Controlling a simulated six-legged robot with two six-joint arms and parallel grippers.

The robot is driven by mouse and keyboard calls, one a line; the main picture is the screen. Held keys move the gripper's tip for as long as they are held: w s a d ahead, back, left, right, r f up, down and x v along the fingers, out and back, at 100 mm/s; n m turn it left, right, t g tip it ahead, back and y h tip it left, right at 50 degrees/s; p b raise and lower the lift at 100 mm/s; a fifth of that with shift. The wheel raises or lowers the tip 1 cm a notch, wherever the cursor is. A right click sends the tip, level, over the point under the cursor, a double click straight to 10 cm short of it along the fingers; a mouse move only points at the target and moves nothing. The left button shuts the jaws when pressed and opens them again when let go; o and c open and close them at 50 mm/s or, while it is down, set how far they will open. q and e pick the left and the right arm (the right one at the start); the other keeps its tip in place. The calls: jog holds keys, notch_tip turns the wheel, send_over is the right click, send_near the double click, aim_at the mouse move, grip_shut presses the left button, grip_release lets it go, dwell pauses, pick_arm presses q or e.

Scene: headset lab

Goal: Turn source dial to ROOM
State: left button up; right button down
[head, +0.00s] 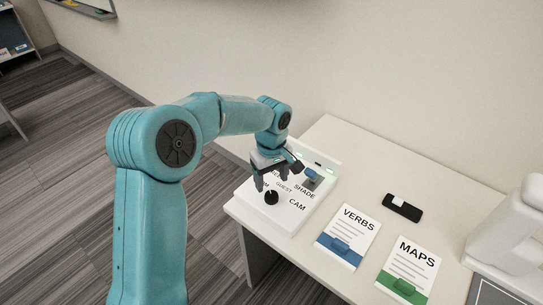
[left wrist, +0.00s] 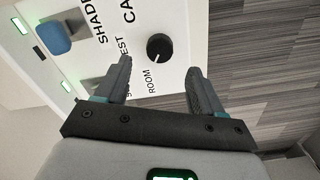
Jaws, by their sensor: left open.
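The source dial (head: 271,197) is a small round black knob on the front part of a white control panel (head: 292,222). In the left wrist view the dial (left wrist: 159,47) shows a short pale mark on its lower-left side, toward the ROOM label (left wrist: 151,81). GUEST and CAM labels are printed near it, and SHADE stands further off. My left gripper (head: 269,184) is above the dial, pointing down. In the left wrist view the open fingers (left wrist: 159,68) stand apart, with the dial beyond their tips and roughly between them. My right gripper is not in view.
A blue switch (head: 311,173) and small green lights are on the panel's back part. Right of the panel lie a VERBS card (head: 348,228), a MAPS card (head: 413,262) and a black item (head: 403,208). A white rounded object (head: 508,235) stands at the right edge.

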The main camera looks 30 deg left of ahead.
aim_at(271, 196)
pick_arm(q)
notch_tip(271, 196, up, 10)
jog(key=shift+r, duration=0.15)
jog(key=shift+s, duration=0.1)
dwell(0.6)
